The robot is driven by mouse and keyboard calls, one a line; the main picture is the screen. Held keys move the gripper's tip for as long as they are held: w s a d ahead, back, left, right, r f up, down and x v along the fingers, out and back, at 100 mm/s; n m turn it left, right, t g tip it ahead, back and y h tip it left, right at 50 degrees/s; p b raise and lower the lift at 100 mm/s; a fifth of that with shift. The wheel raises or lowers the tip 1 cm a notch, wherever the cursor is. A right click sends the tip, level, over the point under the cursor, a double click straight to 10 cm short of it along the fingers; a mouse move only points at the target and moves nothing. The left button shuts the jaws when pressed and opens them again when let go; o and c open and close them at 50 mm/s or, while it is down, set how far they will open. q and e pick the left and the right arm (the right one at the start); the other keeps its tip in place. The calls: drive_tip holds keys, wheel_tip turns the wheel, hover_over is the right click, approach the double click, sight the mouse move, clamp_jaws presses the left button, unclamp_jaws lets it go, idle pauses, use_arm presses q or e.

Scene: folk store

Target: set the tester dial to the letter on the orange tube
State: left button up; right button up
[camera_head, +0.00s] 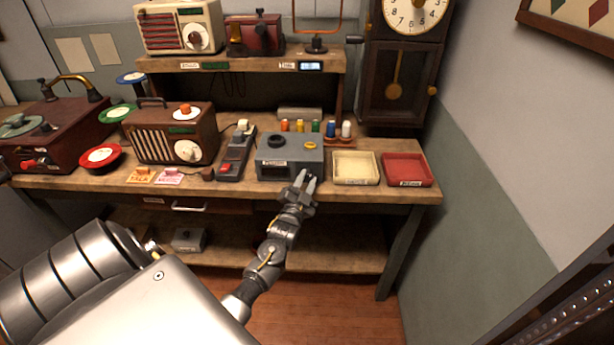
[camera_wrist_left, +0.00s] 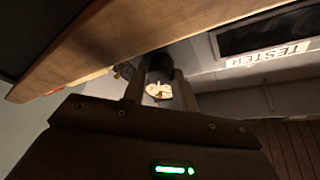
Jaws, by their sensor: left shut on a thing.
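The grey tester (camera_head: 290,158) stands on the bench, with a dark window and a label on its front; its TESTER label and window also show in the wrist view (camera_wrist_left: 270,54). My left gripper (camera_head: 305,178) is at the right part of its front. In the wrist view the fingers (camera_wrist_left: 157,88) are shut around a short dark knob with a pale marked face (camera_wrist_left: 159,91), seemingly the tester's dial. The dial's setting is not readable. A small orange-topped piece (camera_head: 284,125) stands in the row behind the tester; whether it is the orange tube, and its letter, I cannot tell. My right gripper is out of view.
A cream tray (camera_head: 355,181) and a red tray (camera_head: 407,183) lie right of the tester. A dark multi-part device (camera_head: 236,155) and a brown radio (camera_head: 150,145) stand to its left. A shelf (camera_head: 240,66) spans above; the bench's front edge is close below my gripper.

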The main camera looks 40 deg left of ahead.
use_arm(q)
drive_tip(key=m+p, duration=0.1)
drive_tip(key=m+h+p, duration=0.1)
drive_tip(key=m, duration=0.2)
drive_tip(key=shift+r+g+h+p, duration=0.3)
drive_tip(key=shift+g+h+p, duration=0.1)
drive_tip(key=shift+f+m+g+p, duration=0.1)
drive_tip(key=shift+m+g+p, duration=0.2)
drive_tip(key=shift+m+p, duration=0.8)
drive_tip(key=o, duration=1)
drive_tip(key=shift+s+d+f+b, duration=0.1)
drive_tip(key=shift+s+f+b, duration=0.15)
drive_tip(key=shift+s, duration=0.3)
drive_tip(key=shift+r+b+v, duration=0.15)
drive_tip(key=shift+b+v, duration=0.4)
drive_tip(key=shift+v, duration=1.9)
drive_tip(key=shift+r+b+v, duration=0.15)
drive_tip(key=shift+b+v, duration=0.35)
drive_tip(key=shift+v, duration=1.9)
